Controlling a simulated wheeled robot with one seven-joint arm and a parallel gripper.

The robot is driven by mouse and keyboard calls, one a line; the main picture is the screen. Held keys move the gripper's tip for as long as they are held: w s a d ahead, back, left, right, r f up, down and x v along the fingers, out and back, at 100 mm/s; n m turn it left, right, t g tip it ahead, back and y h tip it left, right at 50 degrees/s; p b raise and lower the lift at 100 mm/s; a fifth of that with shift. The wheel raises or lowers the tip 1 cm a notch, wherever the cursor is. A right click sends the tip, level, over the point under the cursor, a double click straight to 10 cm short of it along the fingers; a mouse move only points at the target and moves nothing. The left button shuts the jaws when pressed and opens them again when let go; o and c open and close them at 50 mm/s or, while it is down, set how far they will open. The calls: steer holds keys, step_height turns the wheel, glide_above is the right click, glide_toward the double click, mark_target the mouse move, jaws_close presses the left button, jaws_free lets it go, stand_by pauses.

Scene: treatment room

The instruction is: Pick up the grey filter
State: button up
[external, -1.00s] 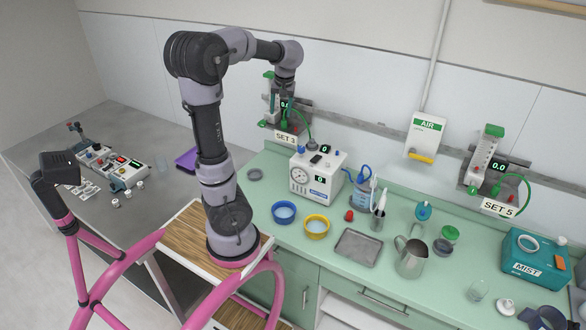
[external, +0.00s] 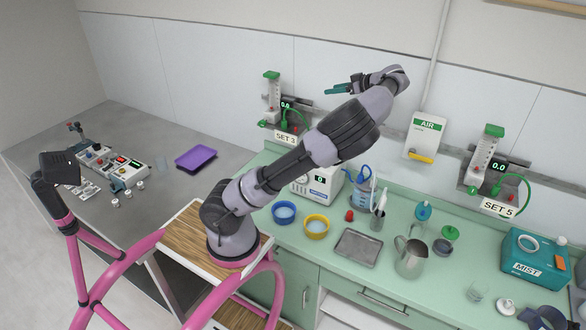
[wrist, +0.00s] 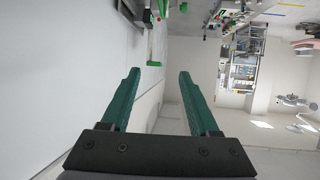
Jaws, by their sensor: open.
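My gripper (external: 338,89) is raised high in front of the back wall, above the counter, with its teal fingers pointing left. In the wrist view my gripper (wrist: 159,73) is open, with nothing between the fingers. I see no clear grey filter now. A small flat grey ring, possibly the filter, lay on the green counter left of the white gauge box in the earlier external frame. My arm now covers that spot. The wrist view shows only wall and distant room, no filter.
The green counter (external: 311,255) holds a blue bowl (external: 284,212), a yellow bowl (external: 316,226), a metal tray (external: 358,248) and a steel jug (external: 410,256). The white gauge box (external: 320,183) is partly behind my arm. A purple tray (external: 196,157) lies on the grey bench.

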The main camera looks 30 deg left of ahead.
step_height(320, 180, down, 23)
steer(key=shift+r, duration=0.15)
steer(key=x, duration=0.4)
steer(key=shift+a+f, duration=0.25)
steer(key=shift+a, duration=0.05)
steer(key=shift+r+x, duration=0.15)
steer(key=shift+x, duration=1.35)
steer(key=shift+r+x, duration=0.1)
steer(key=shift+x, duration=1.35)
steer(key=shift+w+a, duration=0.1)
steer(key=shift+w, duration=0.05)
jaws_close()
